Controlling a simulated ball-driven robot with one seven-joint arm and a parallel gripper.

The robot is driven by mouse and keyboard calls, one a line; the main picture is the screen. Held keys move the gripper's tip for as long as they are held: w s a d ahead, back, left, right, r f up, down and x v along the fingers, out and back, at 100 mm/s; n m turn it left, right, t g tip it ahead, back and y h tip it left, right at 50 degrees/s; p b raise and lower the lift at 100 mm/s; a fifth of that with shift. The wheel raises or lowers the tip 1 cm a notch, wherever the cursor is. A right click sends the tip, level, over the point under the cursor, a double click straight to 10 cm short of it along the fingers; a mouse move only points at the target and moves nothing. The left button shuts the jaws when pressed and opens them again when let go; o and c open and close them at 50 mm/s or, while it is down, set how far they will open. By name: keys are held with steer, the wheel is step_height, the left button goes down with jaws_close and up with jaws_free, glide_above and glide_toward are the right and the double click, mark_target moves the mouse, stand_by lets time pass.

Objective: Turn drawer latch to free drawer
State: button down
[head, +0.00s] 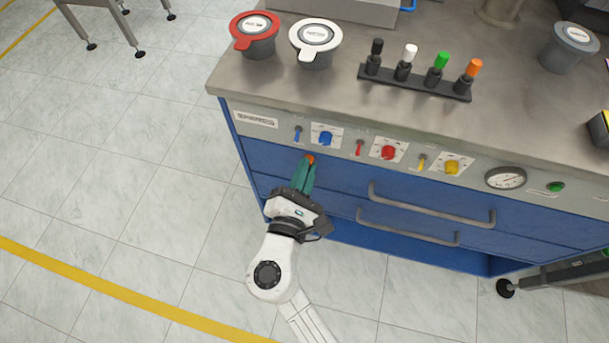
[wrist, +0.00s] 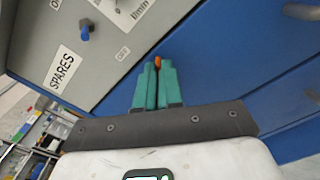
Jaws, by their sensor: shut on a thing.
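The drawer latch (head: 310,158) is a small orange piece on the blue drawer front (head: 345,172), near its upper left part. In the wrist view the orange latch (wrist: 157,61) shows between the fingertips. My gripper (head: 307,166) has green fingers shut on the latch. The wrist view shows my gripper (wrist: 157,75) with its two fingers close together around it. Most of the latch is hidden by the fingers, so its turn angle cannot be told. The drawer's grey handle (head: 430,207) is to the right. The drawer front looks flush with the cabinet.
A control strip above the drawer has a blue knob (head: 325,138), a red knob (head: 388,152), a yellow knob (head: 452,167), small levers and a gauge (head: 505,178). Lidded cups and a rack (head: 415,84) stand on the bench top.

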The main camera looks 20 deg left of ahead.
steer(key=m+b, duration=0.4)
steer(key=m, duration=0.1)
steer(key=m+b, duration=0.5)
steer(key=m, duration=0.1)
steer(key=shift+d+f, duration=0.1)
steer(key=shift+f, duration=0.1)
steer(key=shift+b, duration=0.3)
steer(key=c, duration=1.3)
jaws_free()
steer(key=shift+r, duration=0.1)
steer(key=s+p, duration=0.1)
steer(key=s, duration=0.9)
steer(key=shift+s+p, duration=0.35)
steer(key=shift+s, duration=0.05)
